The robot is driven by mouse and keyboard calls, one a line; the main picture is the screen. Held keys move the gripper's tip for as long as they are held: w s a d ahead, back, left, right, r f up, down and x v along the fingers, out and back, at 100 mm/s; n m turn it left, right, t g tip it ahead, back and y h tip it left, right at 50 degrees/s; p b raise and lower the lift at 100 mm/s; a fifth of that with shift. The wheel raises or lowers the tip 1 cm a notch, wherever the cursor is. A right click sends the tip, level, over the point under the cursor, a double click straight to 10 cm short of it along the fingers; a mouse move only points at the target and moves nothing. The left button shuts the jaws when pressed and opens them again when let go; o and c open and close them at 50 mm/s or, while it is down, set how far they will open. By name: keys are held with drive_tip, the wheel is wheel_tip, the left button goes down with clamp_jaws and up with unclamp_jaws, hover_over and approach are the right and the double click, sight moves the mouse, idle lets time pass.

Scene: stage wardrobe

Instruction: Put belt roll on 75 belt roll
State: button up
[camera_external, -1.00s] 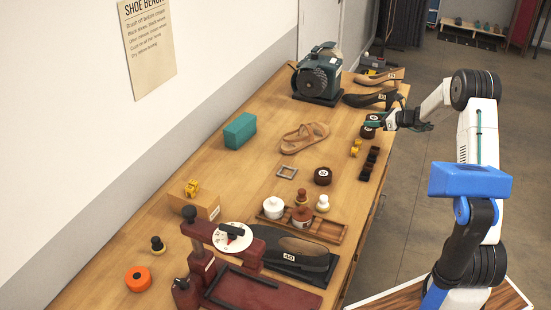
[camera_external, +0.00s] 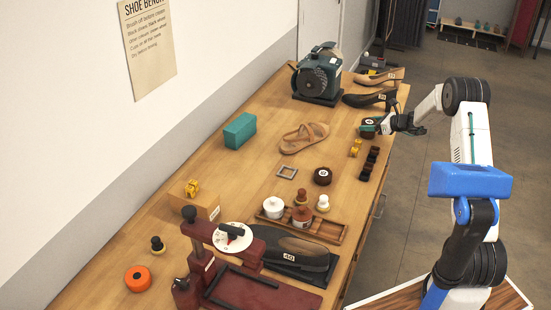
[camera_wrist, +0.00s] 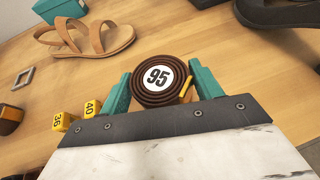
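A dark brown belt roll (camera_wrist: 158,78) with a white 95 label lies on the bench in the wrist view. It shows in the external view at the bench's right edge (camera_external: 367,130). My gripper (camera_wrist: 160,88) has its teal fingers on either side of this roll. A sliver of wood shows between the right finger and the roll, so the gripper looks open around it; contact is hard to judge. Another dark brown belt roll (camera_external: 322,176) with a white label sits mid-bench; its number is too small to read.
A sandal (camera_external: 303,138), dark shoes (camera_external: 370,97) and a grey square frame (camera_external: 287,171) are around. A wooden tray (camera_external: 329,230) holds jars. Bare wood lies between the two rolls.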

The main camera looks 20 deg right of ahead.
drive_tip(key=shift+o, duration=0.9)
drive_tip(key=shift+r, duration=0.1)
